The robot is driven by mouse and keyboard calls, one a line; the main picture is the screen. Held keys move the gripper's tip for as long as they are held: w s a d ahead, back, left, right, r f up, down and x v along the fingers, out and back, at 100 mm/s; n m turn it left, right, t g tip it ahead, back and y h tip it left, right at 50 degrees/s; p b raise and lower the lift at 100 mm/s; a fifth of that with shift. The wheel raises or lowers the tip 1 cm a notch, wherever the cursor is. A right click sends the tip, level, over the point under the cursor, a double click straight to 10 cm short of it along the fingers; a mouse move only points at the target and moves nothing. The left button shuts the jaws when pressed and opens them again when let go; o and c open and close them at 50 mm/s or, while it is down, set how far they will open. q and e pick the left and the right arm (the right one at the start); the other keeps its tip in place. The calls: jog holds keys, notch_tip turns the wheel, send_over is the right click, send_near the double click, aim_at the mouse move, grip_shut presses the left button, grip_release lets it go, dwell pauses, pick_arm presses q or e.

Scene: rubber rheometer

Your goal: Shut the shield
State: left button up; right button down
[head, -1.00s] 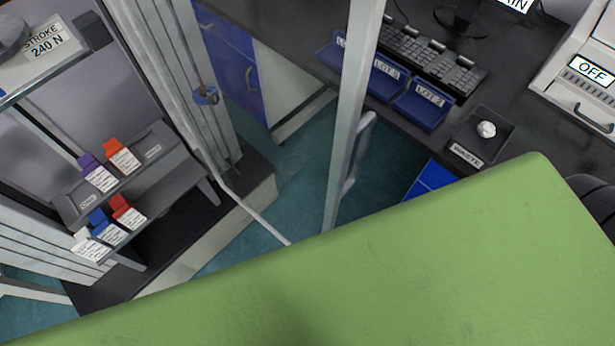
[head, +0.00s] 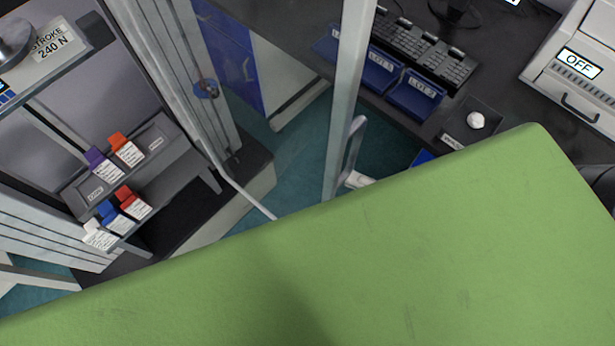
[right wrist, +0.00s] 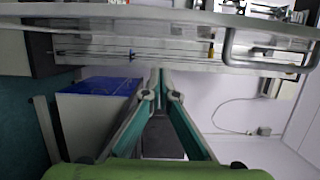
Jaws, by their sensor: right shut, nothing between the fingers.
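The shield is a clear panel with a pale metal edge post (head: 348,90) and a grey loop handle (head: 354,150). It stands open, swung out from the machine on the left; its thin bottom rail (head: 240,195) runs towards the post. In the right wrist view, the shield's pale frame (right wrist: 130,20) crosses the top, with the handle (right wrist: 228,48) at upper right. My right gripper (right wrist: 160,75) is shut and empty, its tips below the frame and left of the handle. Contact cannot be told. My green arm part hides the post's foot in the head view. My left gripper is not seen.
The machine's lower shelf holds several coloured-topped packets (head: 125,150) at left. On the dark bench at right are a keyboard (head: 425,55), blue lot trays (head: 415,92), a waste tray with a white lump (head: 476,121), and a device marked OFF (head: 580,65).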

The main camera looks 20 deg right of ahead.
aim_at(307, 181)
jog(key=w+a+p, duration=0.1)
jog(key=w+a, duration=0.3)
jog(key=a, duration=0.4)
jog(key=shift+a, duration=0.4)
